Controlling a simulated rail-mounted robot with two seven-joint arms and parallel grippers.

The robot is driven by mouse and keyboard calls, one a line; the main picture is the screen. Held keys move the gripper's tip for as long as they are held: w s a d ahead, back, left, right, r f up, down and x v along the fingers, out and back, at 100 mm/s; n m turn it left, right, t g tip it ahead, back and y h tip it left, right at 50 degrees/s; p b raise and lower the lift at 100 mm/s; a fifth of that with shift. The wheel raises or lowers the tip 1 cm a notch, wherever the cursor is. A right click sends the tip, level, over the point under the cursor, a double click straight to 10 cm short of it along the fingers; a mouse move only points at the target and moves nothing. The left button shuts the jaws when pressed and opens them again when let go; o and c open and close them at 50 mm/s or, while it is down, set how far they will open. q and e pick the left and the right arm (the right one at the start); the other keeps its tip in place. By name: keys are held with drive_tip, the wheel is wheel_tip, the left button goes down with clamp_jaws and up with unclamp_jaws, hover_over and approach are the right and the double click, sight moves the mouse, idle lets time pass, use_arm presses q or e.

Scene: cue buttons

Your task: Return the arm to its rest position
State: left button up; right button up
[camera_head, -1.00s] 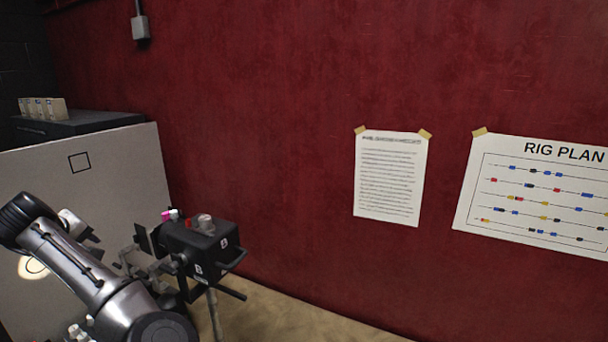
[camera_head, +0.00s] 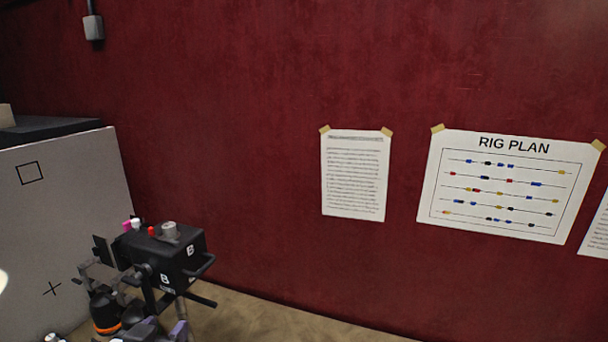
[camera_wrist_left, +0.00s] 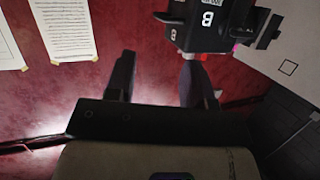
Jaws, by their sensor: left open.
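My left gripper (camera_head: 165,326) shows at the bottom edge of the head view, below the black button box (camera_head: 165,255), and is partly cut off. In the left wrist view its two fingers (camera_wrist_left: 155,75) are spread apart with nothing between them. The box is marked with the letter B and carries a red button (camera_head: 152,231), a grey knob (camera_head: 170,230), and pink and white pieces. It also shows upside down at the top of the left wrist view (camera_wrist_left: 208,20). I cannot tell how far the gripper is from it. My right gripper is in neither view.
A large pale panel (camera_head: 75,220) stands at the left, behind the box. The dark red wall (camera_head: 250,150) holds a text sheet (camera_head: 355,175) and a RIG PLAN poster (camera_head: 508,185). The tan floor (camera_head: 260,315) right of the box is clear.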

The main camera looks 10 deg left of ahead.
use_arm(q)
drive_tip(key=s+d+f+m+g+h, duration=0.1)
drive_tip(key=s+d+f+g, duration=0.15)
drive_tip(key=s+f, duration=0.5)
drive_tip(key=s+d+f+m+g+h, duration=0.15)
drive_tip(key=s+d+f, duration=0.25)
drive_tip(key=f, duration=0.7)
drive_tip(key=s+d+f+m+g, duration=0.1)
drive_tip(key=s+d+f+g, duration=0.3)
drive_tip(key=f, duration=0.5)
drive_tip(key=s+a+f+g, duration=0.1)
drive_tip(key=s+f, duration=0.2)
drive_tip(key=s, duration=0.3)
drive_tip(key=s+f+g, duration=0.2)
drive_tip(key=s+f, duration=0.1)
drive_tip(key=s, duration=0.2)
drive_tip(key=w+p+v, duration=0.2)
drive_tip(key=p+v, duration=0.9)
drive_tip(key=p, duration=0.1)
drive_tip(key=shift+r, duration=0.55)
drive_tip(key=shift+a, duration=0.1)
